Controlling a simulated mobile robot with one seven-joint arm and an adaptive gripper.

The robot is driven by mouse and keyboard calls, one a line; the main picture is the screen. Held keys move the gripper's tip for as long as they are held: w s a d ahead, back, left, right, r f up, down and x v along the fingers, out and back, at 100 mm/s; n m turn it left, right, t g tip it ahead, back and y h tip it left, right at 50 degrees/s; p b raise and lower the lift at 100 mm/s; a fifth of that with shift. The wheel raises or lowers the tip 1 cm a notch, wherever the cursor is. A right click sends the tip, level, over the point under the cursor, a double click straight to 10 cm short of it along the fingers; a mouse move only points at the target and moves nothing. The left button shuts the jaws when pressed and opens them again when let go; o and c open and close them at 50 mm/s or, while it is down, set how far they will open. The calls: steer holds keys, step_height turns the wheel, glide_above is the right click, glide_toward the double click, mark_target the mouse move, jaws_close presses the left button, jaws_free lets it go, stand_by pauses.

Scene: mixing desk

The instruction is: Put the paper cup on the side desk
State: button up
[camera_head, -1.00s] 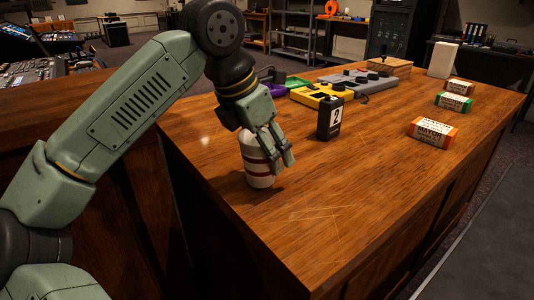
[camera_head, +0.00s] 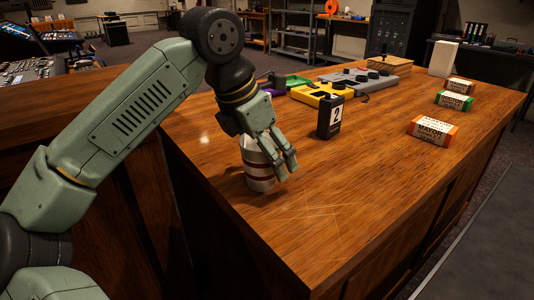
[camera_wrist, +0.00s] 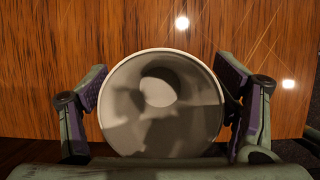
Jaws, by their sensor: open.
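A white paper cup with dark red bands (camera_head: 257,174) stands upright on the wooden desk (camera_head: 350,205), close to its left edge. My gripper (camera_head: 284,166) is open and pointing down at the cup, with its fingers at the cup's upper part. In the wrist view the cup (camera_wrist: 160,140) is seen from above, its round rim between my two fingers (camera_wrist: 163,92). The cup looks empty inside. The right finger is very near the rim; whether it touches cannot be told. Which surface is the side desk is not clear from these views.
A black box marked 2 (camera_head: 330,118) stands just right of my gripper. A yellow device (camera_head: 318,94) and a grey device (camera_head: 362,80) lie behind it. Small cartons (camera_head: 433,131) line the right side. The desk's front middle is clear. Another wooden surface (camera_head: 60,110) is at left.

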mark_target(246, 162)
steer(key=shift+r, duration=0.25)
steer(key=p+v, duration=0.1)
steer(key=v, duration=1)
steer(key=shift+a+r, duration=0.2)
steer(key=shift+r, duration=0.15)
steer(key=shift+s, duration=0.1)
